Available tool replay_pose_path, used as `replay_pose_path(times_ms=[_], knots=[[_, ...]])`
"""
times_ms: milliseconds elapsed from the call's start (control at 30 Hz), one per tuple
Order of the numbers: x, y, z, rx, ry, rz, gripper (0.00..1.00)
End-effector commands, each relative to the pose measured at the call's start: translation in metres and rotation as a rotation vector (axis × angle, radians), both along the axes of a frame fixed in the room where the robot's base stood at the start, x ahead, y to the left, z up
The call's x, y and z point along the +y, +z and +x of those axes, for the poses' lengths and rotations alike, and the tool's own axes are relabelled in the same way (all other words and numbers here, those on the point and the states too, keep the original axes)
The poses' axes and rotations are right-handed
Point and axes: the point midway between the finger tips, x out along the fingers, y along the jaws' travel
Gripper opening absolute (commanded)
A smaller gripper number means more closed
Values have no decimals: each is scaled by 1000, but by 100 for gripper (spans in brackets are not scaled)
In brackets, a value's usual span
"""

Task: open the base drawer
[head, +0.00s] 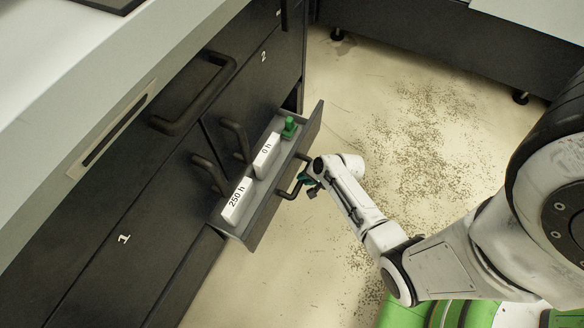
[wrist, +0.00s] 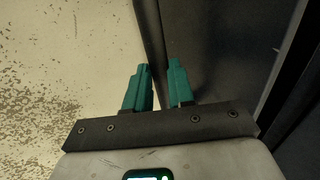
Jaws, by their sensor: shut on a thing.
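The base drawer (head: 262,212) is low in the dark cabinet and stands pulled out from it. Its dark bar handle (head: 290,189) is on the front panel. My gripper (head: 308,181) is at this handle with its teal fingers. In the wrist view, my gripper (wrist: 160,80) has its two teal fingers on either side of a dark vertical bar, the handle (wrist: 154,40), shut on it. Inside the drawer are a white box marked "250 h" (head: 237,201), a white box marked "0 h" (head: 267,155) and a green item (head: 289,128).
Cabinet doors marked 1 (head: 122,238) and 2 (head: 262,60) have dark handles above and behind the drawer. A pale worktop (head: 90,60) overhangs at the left. The speckled floor (head: 410,130) in front of the drawer is clear. Another dark unit (head: 430,40) stands at the back.

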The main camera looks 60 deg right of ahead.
Motion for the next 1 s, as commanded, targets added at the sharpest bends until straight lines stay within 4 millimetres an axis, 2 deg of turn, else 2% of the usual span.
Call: replay_pose_path(times_ms=[33, 100, 600, 800, 1000], knots=[[1, 1, -13, 6, -2, 4, 0], [0, 1, -26, 5, -4, 3, 0], [-3, -1, -118, 5, -3, 2, 0], [-4, -1, -144, 5, -1, 3, 0], [-5, -1, -160, 3, -1, 3, 0]])
